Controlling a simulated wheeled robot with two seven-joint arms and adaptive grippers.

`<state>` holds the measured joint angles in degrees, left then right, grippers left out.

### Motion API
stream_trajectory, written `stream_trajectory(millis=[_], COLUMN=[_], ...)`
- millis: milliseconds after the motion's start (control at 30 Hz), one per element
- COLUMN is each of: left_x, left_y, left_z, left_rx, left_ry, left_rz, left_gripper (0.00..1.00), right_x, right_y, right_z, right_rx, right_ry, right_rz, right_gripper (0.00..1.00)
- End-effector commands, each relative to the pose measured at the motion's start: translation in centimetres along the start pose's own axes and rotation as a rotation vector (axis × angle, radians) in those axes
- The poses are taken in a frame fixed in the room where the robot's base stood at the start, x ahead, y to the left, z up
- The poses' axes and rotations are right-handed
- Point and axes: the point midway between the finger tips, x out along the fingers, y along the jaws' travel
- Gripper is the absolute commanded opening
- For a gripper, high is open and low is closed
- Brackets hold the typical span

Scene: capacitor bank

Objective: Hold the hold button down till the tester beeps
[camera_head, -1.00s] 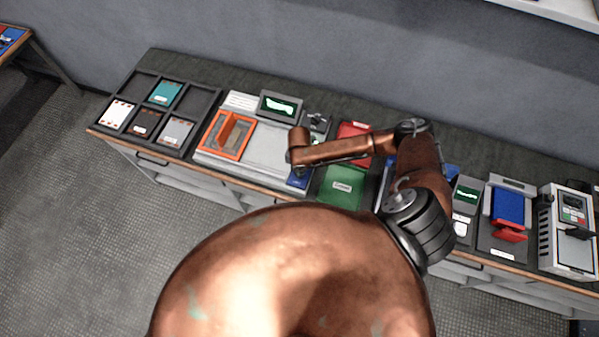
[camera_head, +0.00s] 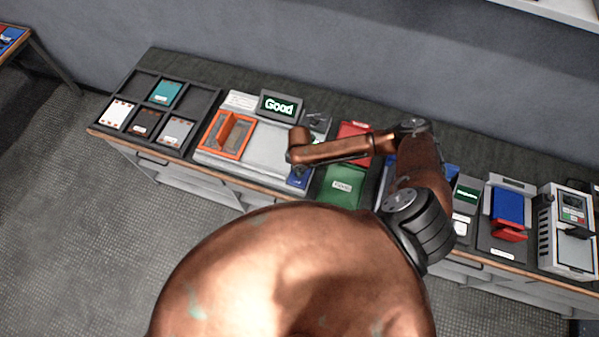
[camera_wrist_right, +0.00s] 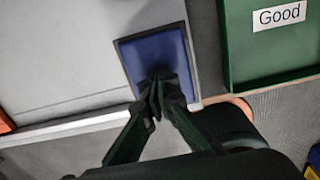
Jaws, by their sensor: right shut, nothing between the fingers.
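The tester (camera_head: 262,150) is a light grey unit on the bench, with an orange-framed bay (camera_head: 240,154) at its left. Its small screen (camera_head: 280,104) reads "Good" in lit letters. The blue hold button (camera_head: 301,184) is at its front right corner; in the right wrist view it is a blue square pad (camera_wrist_right: 142,54) in a grey frame. My right gripper (camera_wrist_right: 158,88) is shut and empty, with its fingertips over the near part of the pad. They look to be on it, but how far it is pressed cannot be seen. My left gripper is not in view.
A green bin (camera_head: 342,187) marked "Good" stands just right of the tester, with a red bin (camera_head: 356,130) behind it. A dark compartment tray (camera_head: 204,103) holding several cards is at the left. Other devices stand further right.

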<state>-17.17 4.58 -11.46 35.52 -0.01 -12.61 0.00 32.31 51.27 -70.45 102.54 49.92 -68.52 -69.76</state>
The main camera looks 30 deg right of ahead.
Motion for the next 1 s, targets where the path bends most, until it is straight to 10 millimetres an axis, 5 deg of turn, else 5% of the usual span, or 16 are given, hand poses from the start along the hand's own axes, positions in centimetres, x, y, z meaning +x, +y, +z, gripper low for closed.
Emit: stream_trajectory(millis=[233, 1000], left_x=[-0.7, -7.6], left_y=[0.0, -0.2], left_z=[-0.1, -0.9], left_rx=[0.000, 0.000], left_ry=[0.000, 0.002], left_rz=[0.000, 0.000], left_gripper=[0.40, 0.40], right_x=[-0.5, -8.1], right_y=[-0.3, -0.1], right_z=[-0.3, 0.0], right_rx=[0.000, 0.000], right_ry=[0.006, 0.001], right_rz=[-0.006, -0.001], right_gripper=[0.00, 0.00])
